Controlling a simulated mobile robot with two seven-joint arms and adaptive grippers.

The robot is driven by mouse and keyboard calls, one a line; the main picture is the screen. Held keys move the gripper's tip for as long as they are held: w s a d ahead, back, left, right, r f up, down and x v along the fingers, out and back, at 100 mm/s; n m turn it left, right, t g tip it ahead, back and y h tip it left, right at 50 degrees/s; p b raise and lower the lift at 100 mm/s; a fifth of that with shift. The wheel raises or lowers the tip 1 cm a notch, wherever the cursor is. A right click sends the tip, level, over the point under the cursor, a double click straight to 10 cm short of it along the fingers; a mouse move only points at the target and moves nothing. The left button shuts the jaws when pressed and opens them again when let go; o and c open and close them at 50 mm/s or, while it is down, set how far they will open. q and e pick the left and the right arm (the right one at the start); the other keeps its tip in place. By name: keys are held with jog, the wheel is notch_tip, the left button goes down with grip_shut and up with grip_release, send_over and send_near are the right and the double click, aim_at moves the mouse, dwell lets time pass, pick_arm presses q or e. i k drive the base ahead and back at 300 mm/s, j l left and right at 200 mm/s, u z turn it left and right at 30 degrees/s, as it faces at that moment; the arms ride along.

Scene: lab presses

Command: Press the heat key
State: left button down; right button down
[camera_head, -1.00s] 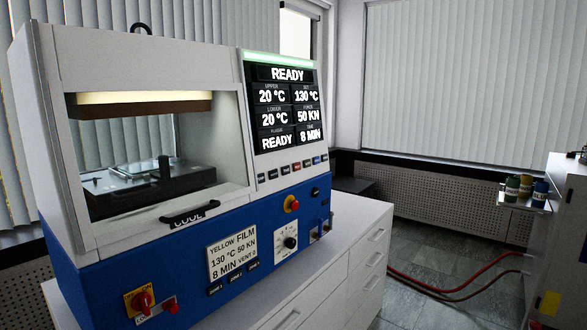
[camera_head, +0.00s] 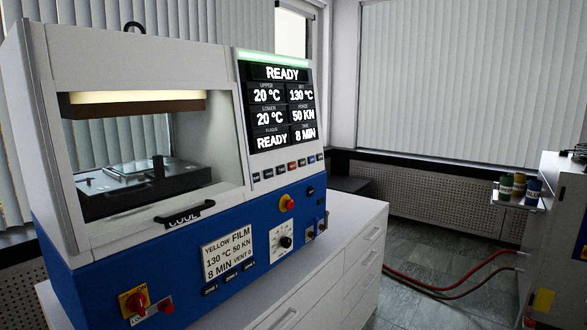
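The lab press (camera_head: 140,235) is a white and blue machine on a white drawer cabinet at the left and centre. Its display (camera_head: 283,103) reads READY, upper 20 °C, lower 20 °C, set 130 °C, force 50 KN, time 8 MIN. Below the display is a row of small keys (camera_head: 288,167) in dark, red and blue. Their labels are too small to read, so I cannot tell which is the heat key. The clear front guard with a black handle (camera_head: 184,214) appears closed. Neither of my grippers is in view.
The white cabinet (camera_head: 345,265) stands under the press. Red and dark hoses (camera_head: 445,288) cross the floor. Coloured canisters (camera_head: 519,187) stand on a shelf at the right.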

aim_at(292, 166)
jog(key=u, duration=0.35)
jog(key=i+l+u, duration=0.1)
jog(key=u, duration=0.25)
jog(key=l+u, duration=0.3)
jog(key=i+l+u, duration=0.25)
jog(key=l, duration=0.15)
jog(key=l+u, duration=0.25)
jog(key=l, duration=0.65)
jog(key=i+l+u, duration=0.1)
jog(key=l, duration=0.45)
